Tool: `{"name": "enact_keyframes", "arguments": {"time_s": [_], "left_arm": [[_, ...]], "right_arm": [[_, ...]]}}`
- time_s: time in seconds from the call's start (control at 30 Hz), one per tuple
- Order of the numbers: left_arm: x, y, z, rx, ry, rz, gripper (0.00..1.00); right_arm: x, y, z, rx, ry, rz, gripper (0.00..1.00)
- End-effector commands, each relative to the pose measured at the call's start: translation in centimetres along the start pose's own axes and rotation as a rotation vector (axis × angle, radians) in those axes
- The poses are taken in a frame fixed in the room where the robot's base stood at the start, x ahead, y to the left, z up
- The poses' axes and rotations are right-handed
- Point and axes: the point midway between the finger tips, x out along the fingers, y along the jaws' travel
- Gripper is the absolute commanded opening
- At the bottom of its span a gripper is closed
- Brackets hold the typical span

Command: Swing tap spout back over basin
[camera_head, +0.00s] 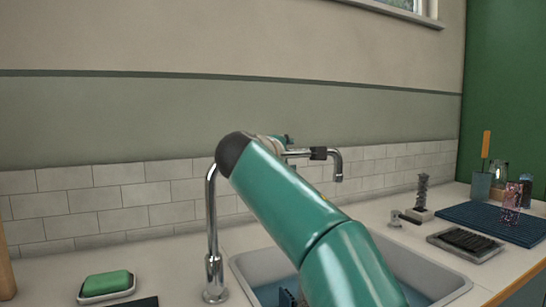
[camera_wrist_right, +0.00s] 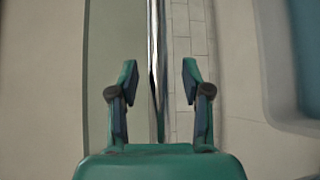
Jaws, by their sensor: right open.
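The chrome tap has an upright post (camera_head: 211,235) at the left of the basin (camera_head: 440,290). Its spout (camera_head: 333,155) reaches right at the top, with a dark sleeve on it and a downturned outlet. Part of the tap is hidden behind my right arm. I cannot tell how far the outlet lies over the basin. In the right wrist view my right gripper (camera_wrist_right: 159,75) is open, with a chrome tube (camera_wrist_right: 154,50) running between its fingers. A gap shows on each side, larger on the right. My left gripper is not in view.
A green soap bar (camera_head: 107,282) lies in a dish at the left. A tiled wall (camera_head: 120,200) runs behind.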

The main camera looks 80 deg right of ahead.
Motion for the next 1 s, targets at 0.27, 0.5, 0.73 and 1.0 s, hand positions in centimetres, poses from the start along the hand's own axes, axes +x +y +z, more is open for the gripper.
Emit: {"name": "enact_keyframes", "arguments": {"time_s": [0.27, 0.5, 0.73, 1.0], "left_arm": [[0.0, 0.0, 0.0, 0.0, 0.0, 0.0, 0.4], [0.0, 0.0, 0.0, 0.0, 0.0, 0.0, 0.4], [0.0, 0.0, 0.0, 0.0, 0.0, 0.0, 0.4], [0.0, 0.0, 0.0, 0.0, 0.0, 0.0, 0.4]], "right_arm": [[-3.6, 0.0, -0.3, 0.001, 0.01, 0.0, 0.48], [-6.4, -0.1, -0.3, 0.001, 0.009, -0.001, 0.48], [-8.4, -0.1, -0.3, 0.0, 0.005, -0.001, 0.48], [-9.3, -0.1, -0.2, 0.001, 0.002, -0.002, 0.48]]}}
